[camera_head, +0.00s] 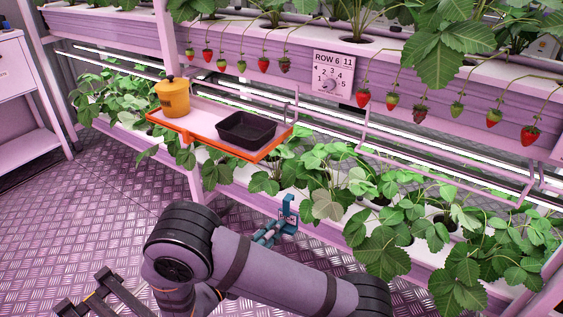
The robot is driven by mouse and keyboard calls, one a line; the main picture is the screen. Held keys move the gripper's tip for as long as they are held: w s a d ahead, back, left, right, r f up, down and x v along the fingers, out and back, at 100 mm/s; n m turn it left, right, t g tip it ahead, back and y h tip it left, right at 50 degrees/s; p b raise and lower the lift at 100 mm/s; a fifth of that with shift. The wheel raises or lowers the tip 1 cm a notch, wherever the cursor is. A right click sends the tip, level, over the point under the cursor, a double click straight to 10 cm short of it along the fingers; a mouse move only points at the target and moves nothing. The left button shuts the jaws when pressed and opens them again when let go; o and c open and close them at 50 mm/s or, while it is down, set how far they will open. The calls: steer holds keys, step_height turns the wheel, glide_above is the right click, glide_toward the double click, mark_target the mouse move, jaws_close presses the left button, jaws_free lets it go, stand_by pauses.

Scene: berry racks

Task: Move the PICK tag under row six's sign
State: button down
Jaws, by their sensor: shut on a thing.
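The pale sign (333,72) marked "ROW 6 11" is fixed to the upper rack's front face, with a round knob among small numbers. No tag reading PICK can be made out in this view. My arm (285,276) stretches across the lower front, and its far end is at the bottom edge.
An orange-edged shelf (268,154) holds a yellow lidded pot (173,97) and an empty black tray (246,131). Strawberries hang on both sides of the sign. A teal item (288,214) shows behind my arm. Leafy plants fill the lower rack. The left floor (90,215) is clear.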

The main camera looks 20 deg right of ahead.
steer(key=w+d+r+m+g+h+p, duration=0.1)
steer(key=w+d+r+m+p, duration=0.2)
steer(key=w+r, duration=0.6)
steer(key=w+d+p, duration=0.1)
steer(key=w+d, duration=0.3)
steer(key=d, duration=0.3)
steer(key=w+d+r+n+p, duration=0.1)
steer(key=w+d, duration=0.4)
steer(key=d, duration=0.2)
steer(key=shift+d, duration=0.15)
stand_by(0.5)
steer(key=c, duration=1.7)
jaws_free()
steer(key=shift+o, duration=0.2)
steer(key=shift+s, duration=0.1)
steer(key=v, duration=1.2)
